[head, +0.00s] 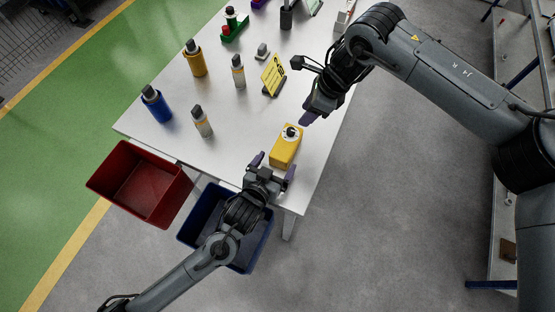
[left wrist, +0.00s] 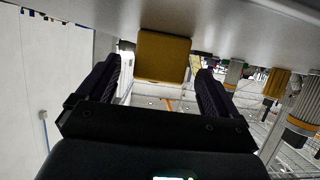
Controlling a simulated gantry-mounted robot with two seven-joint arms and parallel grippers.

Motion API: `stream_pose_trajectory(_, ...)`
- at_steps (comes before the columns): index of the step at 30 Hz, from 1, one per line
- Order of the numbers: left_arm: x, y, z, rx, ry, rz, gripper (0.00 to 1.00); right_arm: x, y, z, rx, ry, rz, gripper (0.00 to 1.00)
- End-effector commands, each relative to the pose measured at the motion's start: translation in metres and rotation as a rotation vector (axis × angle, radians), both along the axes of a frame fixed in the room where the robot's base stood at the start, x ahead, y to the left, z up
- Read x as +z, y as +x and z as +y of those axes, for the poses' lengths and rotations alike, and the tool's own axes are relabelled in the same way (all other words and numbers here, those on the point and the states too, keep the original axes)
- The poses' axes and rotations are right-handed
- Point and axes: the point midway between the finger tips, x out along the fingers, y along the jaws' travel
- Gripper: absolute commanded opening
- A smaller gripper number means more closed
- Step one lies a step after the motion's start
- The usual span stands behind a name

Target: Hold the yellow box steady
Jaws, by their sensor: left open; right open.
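The yellow box (head: 285,146) stands on the white table near its right front edge, with a round white and black fitting on its top. My left gripper (head: 272,166) is open just in front of the box, its two purple-padded fingers spread toward it. In the left wrist view the yellow box (left wrist: 163,57) shows beyond and between the open fingertips, and I see no contact. My right gripper (head: 306,118) is beyond the box, up and to the right. It is apart from the box, and its fingers are partly hidden by the hand.
The white table (head: 222,120) holds several bottles, such as a blue one (head: 157,103), and a yellow sign (head: 273,75). A red bin (head: 140,184) and a blue bin (head: 206,212) stand below the front edge.

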Motion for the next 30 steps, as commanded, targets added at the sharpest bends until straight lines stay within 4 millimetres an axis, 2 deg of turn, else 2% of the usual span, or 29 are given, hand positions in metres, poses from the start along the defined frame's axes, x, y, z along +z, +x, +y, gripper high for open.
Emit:
stream_pose_trajectory(7,-0.007,0.017,-0.007,0.0,0.0,0.0,0.94,0.0,0.0,0.0,0.0,0.0,0.0,0.43)
stream_pose_trajectory(18,-0.009,0.019,-0.007,0.0,-0.001,0.001,0.94,0.0,0.0,0.0,0.0,0.0,0.0,0.43)
stream_pose_trajectory(30,-0.009,0.019,-0.007,0.0,-0.001,0.001,0.32,0.0,0.0,0.0,0.0,0.0,0.0,0.43)
